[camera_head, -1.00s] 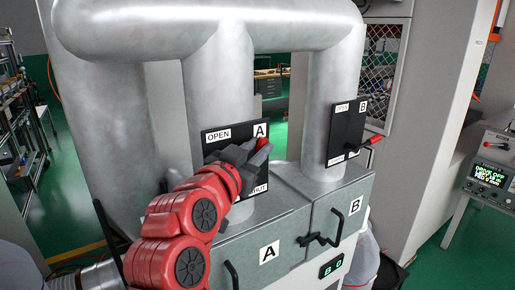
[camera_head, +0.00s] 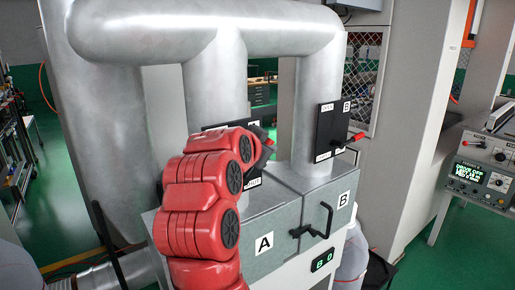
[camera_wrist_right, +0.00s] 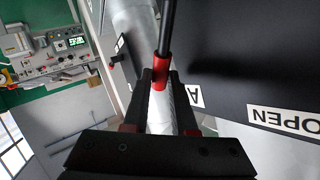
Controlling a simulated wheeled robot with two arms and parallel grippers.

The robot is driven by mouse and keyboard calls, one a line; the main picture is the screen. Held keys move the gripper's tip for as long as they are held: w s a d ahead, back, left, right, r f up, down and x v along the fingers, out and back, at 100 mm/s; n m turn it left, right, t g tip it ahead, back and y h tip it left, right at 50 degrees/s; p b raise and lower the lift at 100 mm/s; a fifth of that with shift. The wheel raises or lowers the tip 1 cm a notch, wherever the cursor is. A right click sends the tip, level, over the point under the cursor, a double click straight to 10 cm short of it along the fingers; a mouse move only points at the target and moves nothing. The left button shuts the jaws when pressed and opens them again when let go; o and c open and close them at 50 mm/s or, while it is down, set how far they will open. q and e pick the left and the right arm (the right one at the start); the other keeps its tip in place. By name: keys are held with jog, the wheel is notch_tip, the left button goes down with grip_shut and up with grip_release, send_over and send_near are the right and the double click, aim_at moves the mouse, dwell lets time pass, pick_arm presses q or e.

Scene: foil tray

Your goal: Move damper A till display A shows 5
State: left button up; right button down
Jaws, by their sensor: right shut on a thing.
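Damper A's black plate (camera_head: 214,125) is on the middle duct, mostly covered by my red right arm. In the right wrist view the plate (camera_wrist_right: 260,60) fills the right side, with its OPEN and A labels upside down. Damper A's handle is a black rod with a red grip (camera_wrist_right: 160,72). My right gripper (camera_wrist_right: 160,82) is shut on that red grip. In the head view the gripper (camera_head: 264,150) shows only in part behind the arm. Display A is not visible. My left gripper is not in view.
Damper B's plate (camera_head: 331,131) with a red-tipped lever (camera_head: 354,138) is on the right duct. Below are the grey cabinet doors A (camera_head: 264,243) and B (camera_head: 342,200) with black handles. Display B (camera_head: 322,260) reads 0. A control panel (camera_head: 482,170) stands at the far right.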

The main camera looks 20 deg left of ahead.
jog(key=shift+w+d+f+g, duration=0.15)
jog(key=shift+w+g, duration=0.05)
jog(key=shift+g, duration=0.1)
jog(key=c, duration=1.1)
grip_release()
jog(key=shift+o, duration=0.5)
jog(key=shift+w, duration=0.15)
